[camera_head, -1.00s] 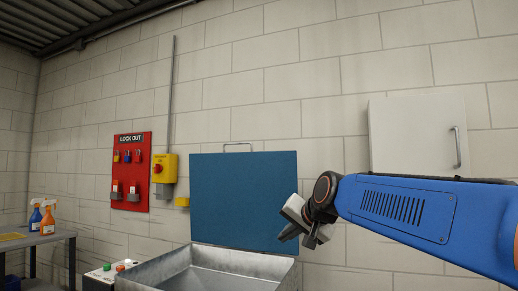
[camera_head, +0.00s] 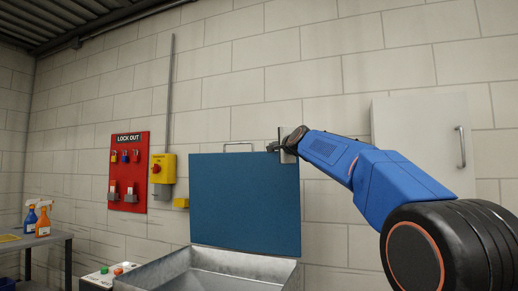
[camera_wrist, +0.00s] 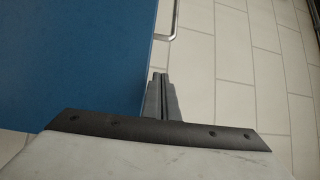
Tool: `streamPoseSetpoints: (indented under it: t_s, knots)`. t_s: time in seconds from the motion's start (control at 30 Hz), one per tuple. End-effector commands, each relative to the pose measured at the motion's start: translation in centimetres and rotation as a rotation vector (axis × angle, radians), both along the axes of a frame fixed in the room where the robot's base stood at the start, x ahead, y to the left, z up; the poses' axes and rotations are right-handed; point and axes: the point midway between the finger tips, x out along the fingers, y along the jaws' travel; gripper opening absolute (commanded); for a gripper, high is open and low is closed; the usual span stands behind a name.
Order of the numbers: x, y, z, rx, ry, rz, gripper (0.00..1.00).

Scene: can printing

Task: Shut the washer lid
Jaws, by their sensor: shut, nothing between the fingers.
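The blue washer lid (camera_head: 245,205) stands open and upright behind the grey metal washer tub (camera_head: 215,270). The lid's thin metal handle (camera_head: 238,144) is on its top edge. My gripper (camera_head: 271,147) is at the lid's top right corner, right of the handle; whether it touches the lid I cannot tell. In the wrist view, my gripper's fingers (camera_wrist: 158,88) are shut together with nothing between them, beside the edge of the blue lid (camera_wrist: 65,55). The handle (camera_wrist: 168,25) shows beyond the fingertips.
A red lockout board (camera_head: 128,172) and a yellow switch box (camera_head: 162,168) hang on the wall at left. A white cabinet (camera_head: 415,145) is on the wall at right. A control box with buttons (camera_head: 108,275) is left of the tub. Spray bottles (camera_head: 43,220) stand on a side table.

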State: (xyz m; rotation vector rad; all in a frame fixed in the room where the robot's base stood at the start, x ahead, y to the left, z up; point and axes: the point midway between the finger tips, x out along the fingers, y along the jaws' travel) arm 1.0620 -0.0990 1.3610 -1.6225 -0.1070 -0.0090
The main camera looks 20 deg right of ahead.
Motion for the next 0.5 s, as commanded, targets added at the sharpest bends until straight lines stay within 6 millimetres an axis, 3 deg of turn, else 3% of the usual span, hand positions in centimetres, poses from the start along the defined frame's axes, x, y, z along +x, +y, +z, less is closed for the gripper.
streamPoseSetpoints:
  t_s: [0.5]
  knots:
    - [6.6,0.4,0.3,-0.002,0.002,0.001,0.0]
